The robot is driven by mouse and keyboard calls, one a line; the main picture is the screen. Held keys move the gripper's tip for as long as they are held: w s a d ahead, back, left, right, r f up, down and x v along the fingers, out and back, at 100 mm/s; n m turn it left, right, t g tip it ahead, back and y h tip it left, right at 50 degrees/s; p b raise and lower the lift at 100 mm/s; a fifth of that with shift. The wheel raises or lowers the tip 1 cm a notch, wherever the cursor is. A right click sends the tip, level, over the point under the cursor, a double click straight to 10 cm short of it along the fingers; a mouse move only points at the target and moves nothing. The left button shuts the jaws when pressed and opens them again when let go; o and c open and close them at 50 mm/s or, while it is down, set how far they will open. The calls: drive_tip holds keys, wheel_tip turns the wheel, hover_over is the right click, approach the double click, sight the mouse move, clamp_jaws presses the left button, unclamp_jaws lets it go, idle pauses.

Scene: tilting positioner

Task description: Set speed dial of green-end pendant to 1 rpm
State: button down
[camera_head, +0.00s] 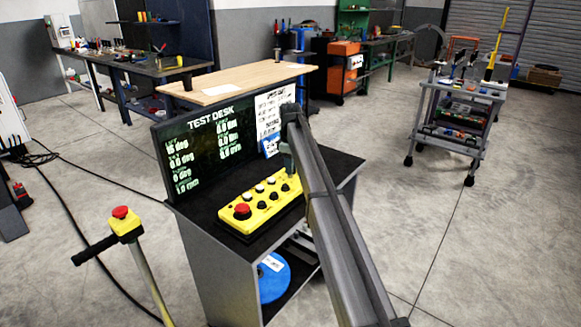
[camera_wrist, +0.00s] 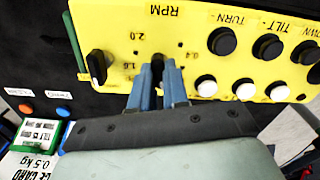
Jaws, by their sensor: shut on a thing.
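The yellow pendant (camera_head: 258,203) lies on the black desk top, with a red button, black knobs and white buttons. My arm hides its right end in the head view. In the wrist view its panel (camera_wrist: 200,85) fills the upper part, with a thin greenish strip (camera_wrist: 75,42) along its left end. The black speed dial (camera_wrist: 157,64) sits below the RPM label, among marks such as 2.0 and 0.4. My gripper (camera_wrist: 158,72) is shut on this dial, one blue-grey finger on each side. The fingers hide part of the dial, and its pointer direction cannot be told.
A dark display (camera_head: 205,145) headed TEST DESK stands behind the pendant; its bottom-left line looks like 1.0, its unit blurred. Another black knob (camera_wrist: 97,67) is left of the dial. White buttons (camera_wrist: 243,87) and dark buttons (camera_wrist: 267,46) lie close on the right.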

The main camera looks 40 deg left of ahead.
drive_tip(key=c, duration=1.1)
unclamp_jaws()
wheel_tip(320, 180, up, 14)
drive_tip(key=shift+f, duration=0.1)
